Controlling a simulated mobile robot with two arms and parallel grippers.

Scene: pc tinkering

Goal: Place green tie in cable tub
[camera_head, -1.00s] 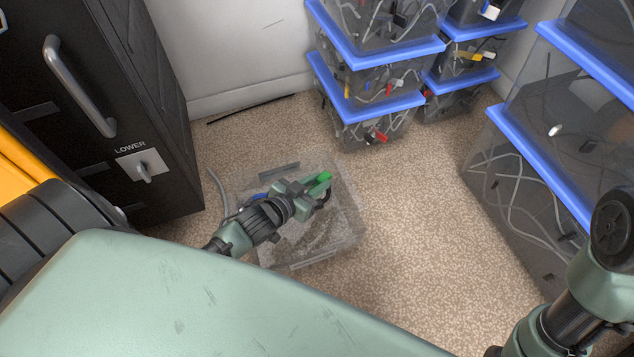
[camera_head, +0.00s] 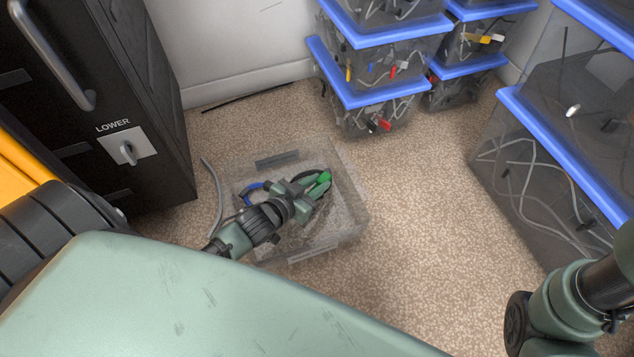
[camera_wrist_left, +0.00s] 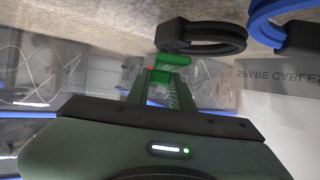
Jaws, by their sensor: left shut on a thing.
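The green tie (camera_head: 318,180) is between the fingertips of my left gripper (camera_head: 314,190). It also shows as a green piece in the left wrist view (camera_wrist_left: 172,60), with a black cable coil (camera_wrist_left: 203,36) close to it. I cannot tell if the coil is joined to the tie. The clear cable tub (camera_head: 355,205) stands open on the floor. My left gripper is over or inside the tub; its exact height is unclear. My right gripper is not visible; only part of my right arm shows at the lower right.
A blue cable coil (camera_head: 254,187) shows at the tub's left; it also shows in the left wrist view (camera_wrist_left: 264,22). A grey cable (camera_head: 215,190) hangs by the tub's left side. A black cabinet (camera_head: 155,165) stands left. Blue-lidded bins (camera_head: 375,95) stand behind and right. Speckled floor is clear between.

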